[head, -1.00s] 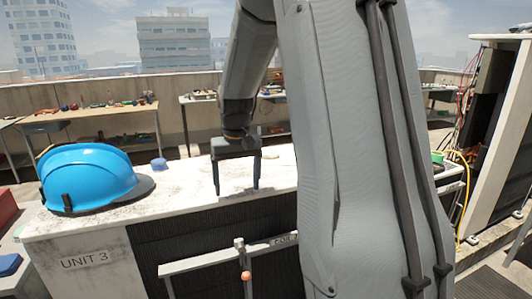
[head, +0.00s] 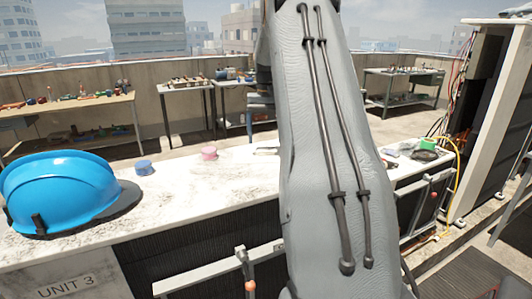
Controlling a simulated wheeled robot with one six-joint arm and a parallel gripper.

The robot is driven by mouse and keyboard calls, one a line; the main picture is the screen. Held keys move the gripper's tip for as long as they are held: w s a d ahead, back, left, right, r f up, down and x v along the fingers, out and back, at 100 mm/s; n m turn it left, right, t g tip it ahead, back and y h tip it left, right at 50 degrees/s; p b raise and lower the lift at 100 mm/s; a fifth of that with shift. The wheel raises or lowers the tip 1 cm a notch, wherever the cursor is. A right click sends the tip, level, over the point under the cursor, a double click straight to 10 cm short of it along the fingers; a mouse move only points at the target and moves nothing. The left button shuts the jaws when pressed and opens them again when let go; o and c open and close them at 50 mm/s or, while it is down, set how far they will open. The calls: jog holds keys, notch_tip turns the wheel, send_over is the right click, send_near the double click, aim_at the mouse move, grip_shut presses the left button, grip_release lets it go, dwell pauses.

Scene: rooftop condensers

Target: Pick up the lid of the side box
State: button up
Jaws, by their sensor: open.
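I cannot make out a side box or its lid for certain in the head view. My gripper (head: 261,108) shows only in part at the left edge of my arm, above the far side of the white unit top (head: 190,190). My arm hides most of it, and I see nothing held in the part that shows. A small pale flat item (head: 265,150) lies on the unit top beside my arm, partly hidden.
A blue hard hat (head: 62,190) sits at the left of the unit top. A blue cap (head: 144,168) and a pink cap (head: 209,153) stand on it. A green item (head: 427,145) lies at the right, near a yellow hose (head: 456,175). Workbenches (head: 75,110) stand behind.

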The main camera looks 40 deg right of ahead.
aim_at(266, 150)
jog(key=shift+a+f+p, duration=0.1)
jog(key=shift+f+p, duration=0.8)
jog(key=shift+f, duration=1.4)
jog(key=c, duration=1.3)
